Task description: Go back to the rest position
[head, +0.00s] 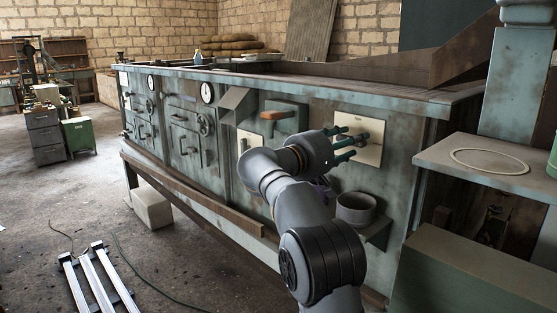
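My grey arm rises from the bottom of the head view, and its wrist bends in front of the workbench's front panel. A cream square plate (371,128) is mounted on the bench front.
The long worn workbench (185,118) has dials, handles and an orange-handled part (273,115). A round grey bowl (356,207) sits on a small shelf right of my arm. Metal rails (98,280) lie on the floor at left. A side shelf (470,160) stands at right.

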